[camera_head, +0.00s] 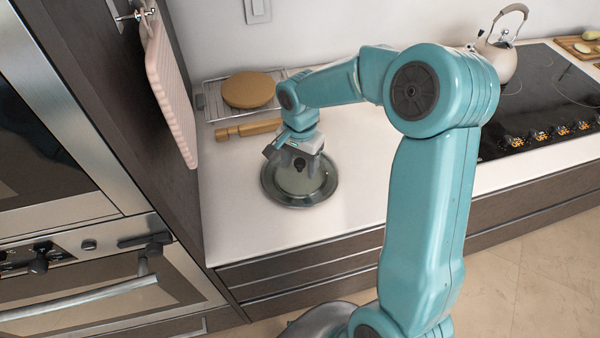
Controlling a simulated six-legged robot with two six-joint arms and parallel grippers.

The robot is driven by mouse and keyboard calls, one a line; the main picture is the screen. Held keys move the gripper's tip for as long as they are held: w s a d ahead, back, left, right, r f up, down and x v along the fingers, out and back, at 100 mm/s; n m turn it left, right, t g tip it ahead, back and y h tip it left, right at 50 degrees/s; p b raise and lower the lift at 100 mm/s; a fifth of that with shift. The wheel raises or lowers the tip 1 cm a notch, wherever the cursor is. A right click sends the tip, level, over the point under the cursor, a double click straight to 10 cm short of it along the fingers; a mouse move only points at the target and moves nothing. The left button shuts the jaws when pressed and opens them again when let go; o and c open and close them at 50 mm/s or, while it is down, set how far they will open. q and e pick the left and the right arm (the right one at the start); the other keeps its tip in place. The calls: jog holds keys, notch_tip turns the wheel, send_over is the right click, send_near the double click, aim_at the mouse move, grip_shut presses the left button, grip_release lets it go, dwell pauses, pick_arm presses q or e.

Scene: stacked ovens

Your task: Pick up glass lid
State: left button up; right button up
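The glass lid (289,199) lies on the white counter in the camera_head view, a round see-through disc with a grey rim and a dark knob (299,165) at its middle. My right gripper (299,163) points down over the lid, with its fingers around or just beside the knob. The fingers look apart, but I cannot tell whether they touch the knob. The gripper hides the back part of the lid. My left gripper is not in view.
Stacked ovens (100,285) stand at left, with a pink cloth (170,85) hanging nearby. A kettle (499,57) and cooktop (545,95) are at right.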

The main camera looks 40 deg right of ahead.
jog(key=shift+s+a+f, duration=0.2)
grip_shut()
